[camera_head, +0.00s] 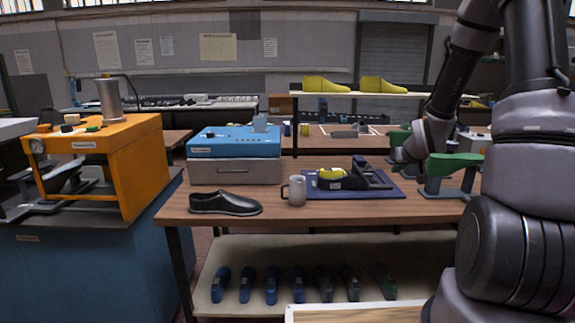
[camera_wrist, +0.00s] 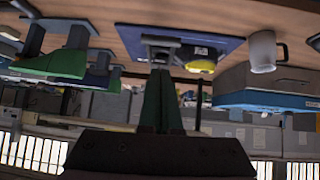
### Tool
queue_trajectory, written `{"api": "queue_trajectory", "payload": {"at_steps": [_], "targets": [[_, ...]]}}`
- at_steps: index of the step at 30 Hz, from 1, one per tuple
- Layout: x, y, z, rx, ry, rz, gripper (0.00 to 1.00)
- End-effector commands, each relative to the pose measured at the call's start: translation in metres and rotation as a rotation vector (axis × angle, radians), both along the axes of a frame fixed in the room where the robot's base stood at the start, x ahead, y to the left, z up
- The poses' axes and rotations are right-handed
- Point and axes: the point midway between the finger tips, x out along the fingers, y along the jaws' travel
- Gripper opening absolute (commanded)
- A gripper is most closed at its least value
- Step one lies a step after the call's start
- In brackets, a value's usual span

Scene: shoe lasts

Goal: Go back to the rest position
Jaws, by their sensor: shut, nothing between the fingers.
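My gripper shows in the wrist view (camera_wrist: 161,75) with its fingers together and nothing visible between them. In the head view my gripper (camera_head: 399,157) is above the right part of the wooden workbench (camera_head: 285,212), partly merged with the dark arm. A blue mat (camera_head: 312,190) on the bench carries a dark fixture (camera_head: 375,178) with a yellow shoe last (camera_head: 332,173). A green last on a stand (camera_head: 455,165) is to the right of my gripper. The wrist view is upside down and shows the mat (camera_wrist: 130,35) beyond the fingers.
A black shoe (camera_head: 225,204), a grey mug (camera_head: 297,190) and a blue-topped machine (camera_head: 235,155) stand on the bench. An orange machine (camera_head: 100,150) is at left. Several lasts lie on the lower shelf (camera_head: 235,300). Two yellow lasts (camera_head: 325,85) sit on a raised rear shelf.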

Motion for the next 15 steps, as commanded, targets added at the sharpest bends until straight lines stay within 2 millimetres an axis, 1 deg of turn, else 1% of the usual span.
{"api": "queue_trajectory", "payload": {"at_steps": [1,3,5,6,8,9,11,12,14,15], "targets": [[-0.006,0.005,0.025,0.0,0.004,-0.009,0.0],[-0.019,0.012,0.051,0.011,0.027,-0.029,0.0],[-0.032,0.018,0.073,0.024,0.045,-0.047,0.0],[-0.042,0.023,0.087,0.035,0.056,-0.059,0.0],[-0.058,0.03,0.108,0.055,0.069,-0.078,0.0],[-0.069,0.034,0.121,0.069,0.08,-0.09,0.0],[-0.088,0.043,0.14,0.095,0.094,-0.106,0.0],[-0.101,0.048,0.152,0.114,0.104,-0.117,0.0],[-0.123,0.057,0.169,0.147,0.118,-0.132,0.0],[-0.137,0.062,0.18,0.17,0.128,-0.141,0.0]]}}
